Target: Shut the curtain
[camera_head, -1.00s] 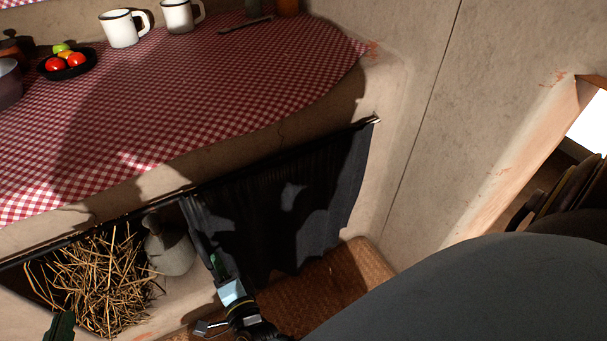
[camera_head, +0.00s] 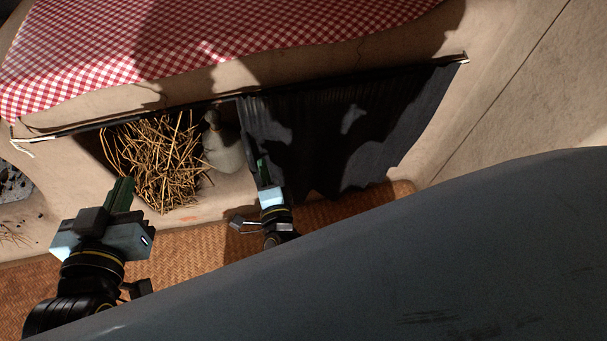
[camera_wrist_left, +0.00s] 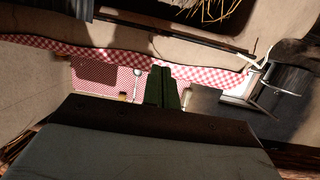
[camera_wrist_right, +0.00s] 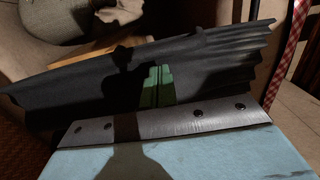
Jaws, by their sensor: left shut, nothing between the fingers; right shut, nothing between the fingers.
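The dark curtain (camera_head: 400,110) hangs from a thin rod (camera_head: 185,101) below the counter and covers the right part of the niche. The left part is uncovered. My right gripper (camera_head: 263,170) is shut and empty at the curtain's left edge, overlapping its lower part in the head view; whether it touches the cloth I cannot tell. In the right wrist view the curtain (camera_wrist_right: 215,55) spreads behind the shut fingers (camera_wrist_right: 158,85). My left gripper (camera_head: 122,192) is shut and empty, in front of the niche's left end. Its fingers also show in the left wrist view (camera_wrist_left: 163,87).
Straw (camera_head: 158,160) and a pale jug (camera_head: 222,148) sit in the uncovered niche. A red checked cloth (camera_head: 200,40) covers the counter above. A woven mat (camera_head: 190,245) lies on the floor. Dark coals (camera_head: 12,183) lie at far left.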

